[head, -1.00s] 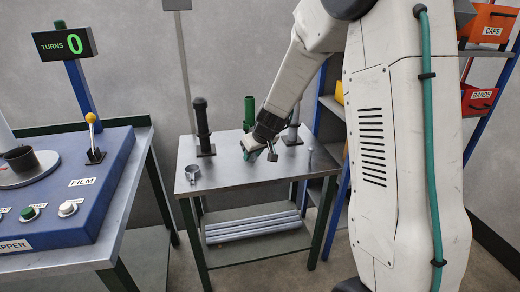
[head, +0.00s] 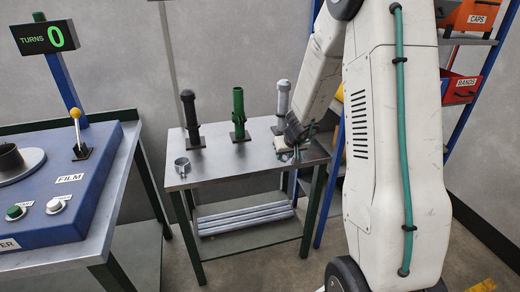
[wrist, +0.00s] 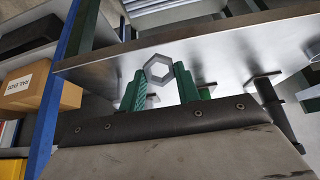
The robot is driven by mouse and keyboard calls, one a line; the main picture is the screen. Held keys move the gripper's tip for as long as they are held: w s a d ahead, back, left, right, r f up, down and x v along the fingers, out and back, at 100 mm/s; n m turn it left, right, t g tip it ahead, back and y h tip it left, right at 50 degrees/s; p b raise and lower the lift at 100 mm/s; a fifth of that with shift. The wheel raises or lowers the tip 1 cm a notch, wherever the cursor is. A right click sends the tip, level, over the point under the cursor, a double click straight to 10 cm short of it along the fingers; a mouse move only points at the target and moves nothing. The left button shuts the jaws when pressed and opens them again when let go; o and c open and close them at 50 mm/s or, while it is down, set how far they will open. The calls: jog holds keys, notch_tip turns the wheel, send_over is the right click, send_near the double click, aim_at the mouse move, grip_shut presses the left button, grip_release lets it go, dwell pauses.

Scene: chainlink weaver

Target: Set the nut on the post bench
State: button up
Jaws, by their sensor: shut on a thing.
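The nut (wrist: 158,68) is a grey hexagonal ring with an open hole. My gripper (wrist: 160,78) has green fingers shut on it from both sides. The post bench (head: 225,160) is a grey metal table with a black post (head: 191,120), a green post (head: 238,115) and a grey post (head: 283,100) along its back. In the head view my gripper (head: 288,152) is over the right part of the bench top, in front of the grey post. The nut is too small to make out clearly there. I cannot tell whether it touches the top.
A grey ring-shaped clamp (head: 182,165) sits at the bench's left front. Grey bars lie on the lower shelf (head: 245,238). The blue control console (head: 60,190) stands at left. A blue-framed rack with orange and red bins (head: 460,88) is at right. The front middle of the bench top is clear.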

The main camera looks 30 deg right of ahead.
jog(key=w, duration=0.4)
jog(key=w+a, duration=0.1)
jog(key=w, duration=0.3)
jog(key=w+f, duration=0.1)
jog(key=w, duration=0.2)
jog(key=shift+w+a+f, duration=0.1)
jog(key=shift+w+a, duration=0.15)
jog(key=shift+w, duration=0.15)
jog(key=shift+f, duration=1.7)
jog(key=o, duration=1)
jog(key=shift+f, duration=0.15)
